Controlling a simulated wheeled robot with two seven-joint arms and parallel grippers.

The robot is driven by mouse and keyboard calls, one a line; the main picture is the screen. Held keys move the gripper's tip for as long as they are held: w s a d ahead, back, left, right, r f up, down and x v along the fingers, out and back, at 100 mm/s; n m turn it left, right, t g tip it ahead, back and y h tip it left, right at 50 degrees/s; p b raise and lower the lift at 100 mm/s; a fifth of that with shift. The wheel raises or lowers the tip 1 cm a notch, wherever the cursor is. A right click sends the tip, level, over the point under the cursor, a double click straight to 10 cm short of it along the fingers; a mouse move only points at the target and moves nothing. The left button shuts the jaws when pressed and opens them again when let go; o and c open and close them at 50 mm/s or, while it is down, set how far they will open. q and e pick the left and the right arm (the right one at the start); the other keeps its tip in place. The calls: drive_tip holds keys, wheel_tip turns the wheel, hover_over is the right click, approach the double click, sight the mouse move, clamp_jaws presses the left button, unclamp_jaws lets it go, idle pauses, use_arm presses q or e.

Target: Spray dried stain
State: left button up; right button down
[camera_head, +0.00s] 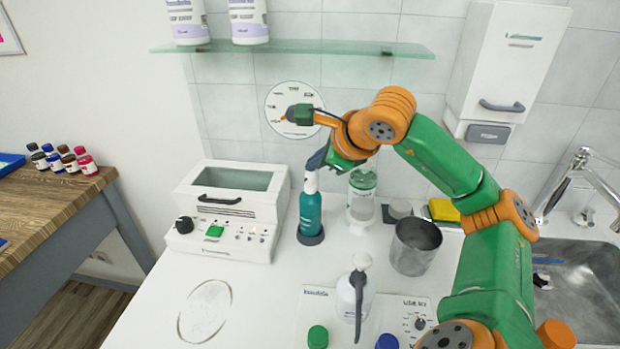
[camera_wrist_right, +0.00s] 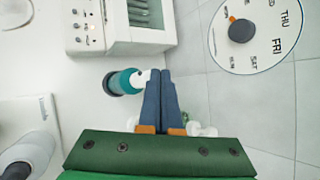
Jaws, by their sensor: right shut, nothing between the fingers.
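A teal bottle (camera_head: 311,212) with a white top stands upright on a dark round base on the counter. My right gripper (camera_head: 316,160) is shut and empty, its blue-grey fingers beside the bottle's white top. In the right wrist view the shut fingertips (camera_wrist_right: 164,73) overlap the edge of the bottle's top; I cannot tell if they touch. A white bottle with a grey trigger-like part (camera_head: 345,298) stands near the front. A faint oval ring (camera_head: 205,310) marks the counter at the front left; I cannot tell whether it is the stain. My left gripper is out of view.
A white boxy device (camera_head: 230,245) stands left of the teal bottle. A clear bottle (camera_head: 362,180), a metal cup (camera_head: 416,258) and a yellow sponge (camera_head: 444,209) stand right of it. A glass shelf (camera_head: 330,47) hangs above; a sink (camera_head: 590,290) is at right.

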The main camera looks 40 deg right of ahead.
drive_tip(key=shift+f+b, duration=0.45)
drive_tip(key=shift+f, duration=0.05)
drive_tip(key=shift+r, duration=0.15)
drive_tip(key=shift+r+p, duration=1)
drive_tip(key=shift+p, duration=0.15)
wheel_tip(320, 180, up, 6)
drive_tip(key=p, duration=0.6)
